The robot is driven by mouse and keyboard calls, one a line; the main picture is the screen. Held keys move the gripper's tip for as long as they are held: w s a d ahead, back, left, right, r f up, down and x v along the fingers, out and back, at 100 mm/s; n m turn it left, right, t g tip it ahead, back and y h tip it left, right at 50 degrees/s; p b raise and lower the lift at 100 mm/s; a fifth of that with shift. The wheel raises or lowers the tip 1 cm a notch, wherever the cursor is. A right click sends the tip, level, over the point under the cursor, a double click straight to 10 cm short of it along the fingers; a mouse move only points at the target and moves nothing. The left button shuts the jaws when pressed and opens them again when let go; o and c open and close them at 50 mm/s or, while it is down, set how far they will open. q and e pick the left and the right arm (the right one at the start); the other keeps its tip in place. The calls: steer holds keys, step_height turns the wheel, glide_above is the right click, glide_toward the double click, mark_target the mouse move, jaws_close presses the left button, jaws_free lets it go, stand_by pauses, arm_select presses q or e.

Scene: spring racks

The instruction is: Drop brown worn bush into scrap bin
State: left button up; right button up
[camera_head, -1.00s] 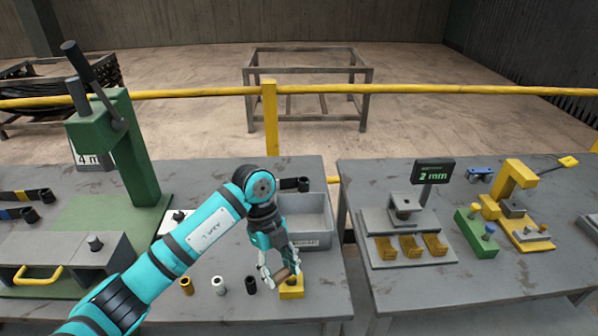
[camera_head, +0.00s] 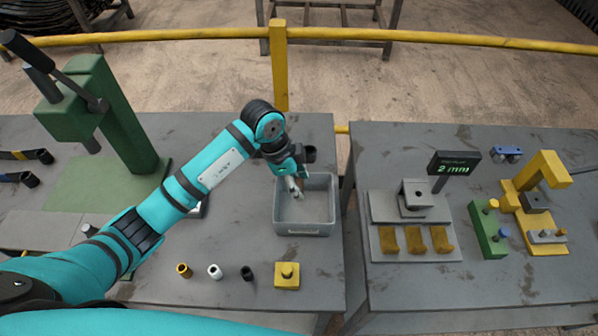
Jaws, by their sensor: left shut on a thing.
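My left gripper (camera_head: 295,190) is over the grey scrap bin (camera_head: 305,229), with its fingers pointing down into the bin's opening near the back left. It is shut on the brown worn bush (camera_head: 299,183), which shows only as a small brown patch beside the fingers and is mostly hidden. I cannot tell how far the bush is below the bin's rim. The visible part of the bin's floor is empty. My right gripper is not in view.
A yellow block (camera_head: 287,276) stands in front of the bin. A brass bush (camera_head: 184,270), a white bush (camera_head: 215,271) and a black bush (camera_head: 247,272) stand in a row to its left. A green press (camera_head: 110,120) stands at the left. A second table with fixtures is at the right.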

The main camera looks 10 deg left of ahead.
arm_select(q)
steer(key=f+b, duration=0.4)
steer(key=f, duration=0.1)
steer(key=shift+w+f, duration=0.15)
steer(key=shift+w, duration=0.05)
steer(key=o, duration=1.4)
steer(key=shift+o, duration=0.2)
steer(key=v, duration=1.2)
